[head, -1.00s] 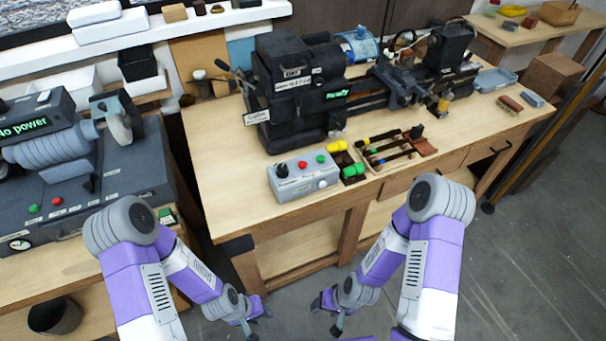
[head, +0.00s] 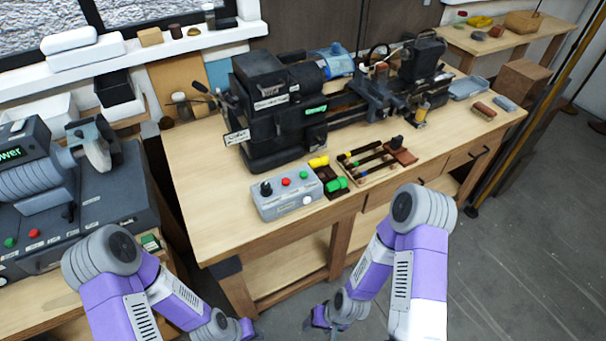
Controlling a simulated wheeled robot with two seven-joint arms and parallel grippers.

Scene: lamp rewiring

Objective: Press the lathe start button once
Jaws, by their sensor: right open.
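The grey control box (head: 285,205) sits at the front left of the wooden workbench. On its top are a green button (head: 303,174), a red button (head: 286,182) and a black knob (head: 266,188). The dark lathe (head: 283,110) stands behind the box, with a small lit green display on its front. My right gripper (head: 318,322) is open, low in front of the bench and apart from the box. My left gripper (head: 248,332) is at the bottom edge of the picture, partly cut off; its jaw state is unclear.
A tool tray (head: 372,177) and yellow and green pieces lie right of the box. The bench's front edge (head: 285,232) lies between my grippers and the box. Another machine (head: 85,195) stands on the left bench. The bench top left of the box is clear.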

